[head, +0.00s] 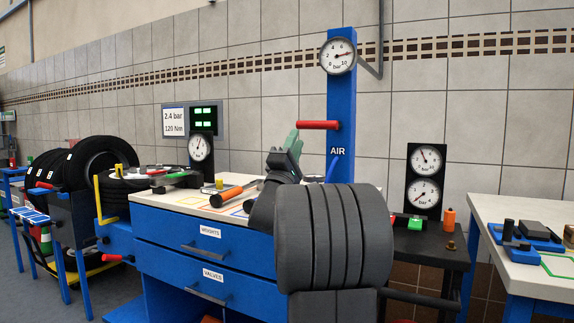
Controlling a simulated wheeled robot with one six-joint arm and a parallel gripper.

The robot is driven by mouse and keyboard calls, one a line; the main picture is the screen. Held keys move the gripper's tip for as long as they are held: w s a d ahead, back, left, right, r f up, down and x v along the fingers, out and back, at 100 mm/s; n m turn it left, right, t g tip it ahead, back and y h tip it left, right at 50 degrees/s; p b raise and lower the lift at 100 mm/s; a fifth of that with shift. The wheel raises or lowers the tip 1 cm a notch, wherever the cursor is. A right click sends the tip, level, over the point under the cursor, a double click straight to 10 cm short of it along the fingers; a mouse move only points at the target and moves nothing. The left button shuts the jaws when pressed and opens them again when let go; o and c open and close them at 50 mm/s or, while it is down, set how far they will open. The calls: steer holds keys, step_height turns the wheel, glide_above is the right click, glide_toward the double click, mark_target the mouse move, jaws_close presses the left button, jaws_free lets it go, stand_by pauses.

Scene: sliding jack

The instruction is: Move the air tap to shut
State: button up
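The air tap is a red lever (318,125) on the blue post marked AIR (341,100). The lever lies level and sticks out to the left of the post. My gripper (292,138), dark grey with greenish fingers, points upward just below and left of the lever's left end. A small gap seems to show between them, but the depth is hard to judge. The fingers overlap in this view, so their opening is hidden. The round gauge (338,56) on top of the post has its red needle pointing right and slightly up.
My ribbed dark arm part fills the lower middle. A blue drawer bench (170,232) with tools on its pale top stands behind it. Gauges on a black panel (423,180) and a dark table (437,250) are at right. Tyres (90,165) stand at left.

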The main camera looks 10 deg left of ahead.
mark_target(301, 128)
steer(key=v, duration=0.7)
steer(key=shift+f, duration=0.1)
steer(key=x, duration=1.3)
steer(key=shift+w+d+r, duration=0.1)
steer(key=shift+w+r, duration=0.1)
steer(key=shift+r, duration=0.2)
steer(key=shift+s+f, duration=0.1)
steer(key=shift+f, duration=0.05)
steer(key=shift+r+m+h+p, duration=0.4)
steer(key=shift+r+m+h, duration=0.2)
steer(key=shift+h, duration=0.1)
steer(key=shift+r+m+g+h, duration=0.1)
steer(key=shift+m+g+h, duration=0.3)
steer(key=shift+m+h, duration=0.3)
stand_by(0.6)
steer(key=shift+m, duration=0.3)
